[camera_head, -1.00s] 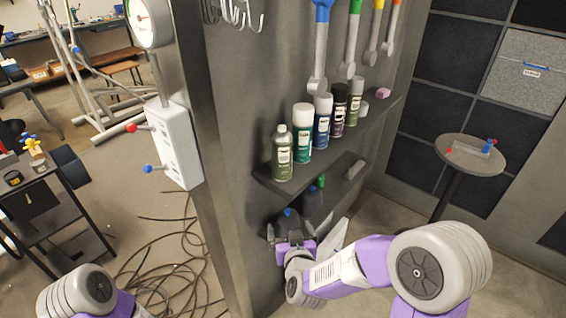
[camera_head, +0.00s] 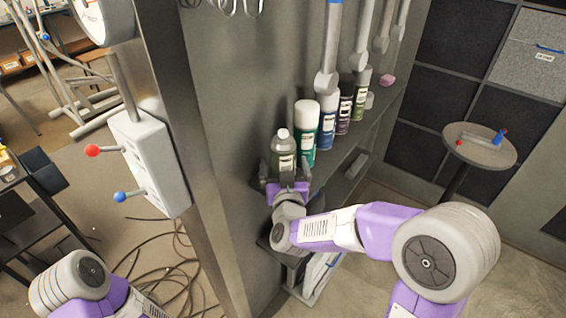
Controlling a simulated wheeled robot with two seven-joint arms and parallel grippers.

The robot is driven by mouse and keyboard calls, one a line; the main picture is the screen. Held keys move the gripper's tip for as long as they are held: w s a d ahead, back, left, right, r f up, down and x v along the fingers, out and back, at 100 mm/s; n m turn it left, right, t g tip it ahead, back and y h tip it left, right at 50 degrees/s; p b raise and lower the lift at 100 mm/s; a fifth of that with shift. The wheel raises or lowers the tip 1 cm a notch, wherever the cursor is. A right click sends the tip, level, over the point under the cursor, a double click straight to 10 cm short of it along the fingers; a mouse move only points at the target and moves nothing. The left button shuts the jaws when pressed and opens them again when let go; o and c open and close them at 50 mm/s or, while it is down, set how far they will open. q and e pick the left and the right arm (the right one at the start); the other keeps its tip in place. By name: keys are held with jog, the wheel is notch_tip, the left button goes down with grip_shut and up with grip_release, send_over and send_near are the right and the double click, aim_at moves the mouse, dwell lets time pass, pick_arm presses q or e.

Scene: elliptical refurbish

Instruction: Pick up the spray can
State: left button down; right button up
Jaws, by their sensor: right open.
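Several spray cans stand upright in a row on the upper shelf (camera_head: 347,158).
A pink block (camera_head: 387,80) lies at the shelf's far end. A grey box with red and blue knobs (camera_head: 149,160) is at left. A round table (camera_head: 480,146) stands at right.

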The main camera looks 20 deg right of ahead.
jog(key=w, duration=0.2)
jog(key=shift+w+d, duration=0.25)
jog(key=shift+w, duration=0.1)
jog(key=c, duration=1.2)
jog(key=shift+o, duration=0.2)
jog(key=shift+r, duration=0.1)
